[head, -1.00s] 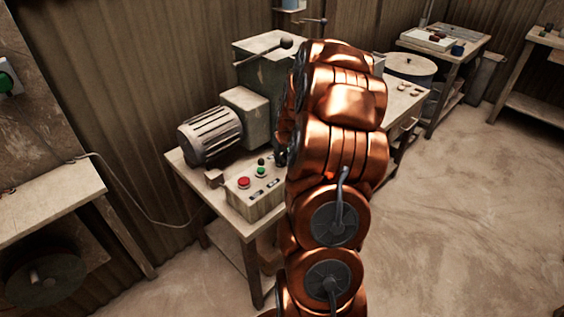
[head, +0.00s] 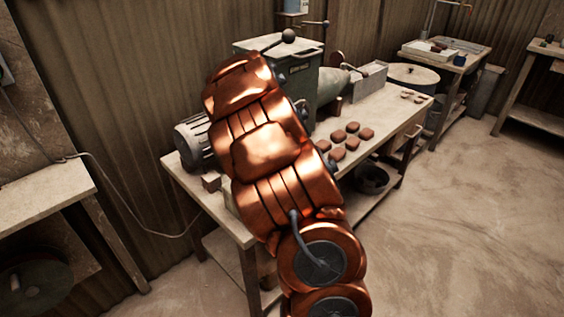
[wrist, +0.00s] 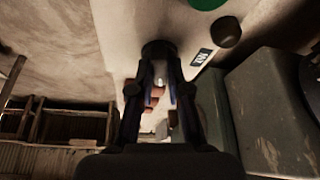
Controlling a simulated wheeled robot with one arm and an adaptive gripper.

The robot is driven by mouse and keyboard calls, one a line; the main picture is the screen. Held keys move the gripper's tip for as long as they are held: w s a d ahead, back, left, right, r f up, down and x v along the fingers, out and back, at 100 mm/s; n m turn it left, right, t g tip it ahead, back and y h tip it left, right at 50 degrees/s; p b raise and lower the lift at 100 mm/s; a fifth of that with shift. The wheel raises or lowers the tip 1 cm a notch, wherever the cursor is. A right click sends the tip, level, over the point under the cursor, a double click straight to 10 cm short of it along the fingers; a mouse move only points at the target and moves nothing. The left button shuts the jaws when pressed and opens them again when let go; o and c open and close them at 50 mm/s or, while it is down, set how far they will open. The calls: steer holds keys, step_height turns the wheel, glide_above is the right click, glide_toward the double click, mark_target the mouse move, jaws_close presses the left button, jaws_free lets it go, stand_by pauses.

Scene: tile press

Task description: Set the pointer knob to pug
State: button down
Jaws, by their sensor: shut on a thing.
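In the wrist view, my gripper (wrist: 159,72) has both dark fingers closed in on a dark round knob (wrist: 158,48) on the pale face of the control box (wrist: 185,25). I take this as the pointer knob. Its pointer direction cannot be made out. A small dark label (wrist: 202,57) with pale lettering sits to the right of the knob; the lettering is too small to read surely. In the head view, my copper arm covers my gripper, the knob and nearly all of the control box.
A second dark round part (wrist: 227,32) and a green button (wrist: 207,4) are close to the right of my gripper. A green machine (head: 322,95) stands behind my arm on the workbench (head: 385,105). Several brown tiles (head: 352,127) lie on the bench to the right.

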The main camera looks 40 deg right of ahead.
steer(key=shift+m+g+b, duration=0.5)
steer(key=shift+m+b, duration=0.05)
steer(key=shift+m, duration=0.75)
steer(key=c, duration=1.1)
jaws_free()
steer(key=v, duration=1.2)
steer(key=shift+w, duration=0.1)
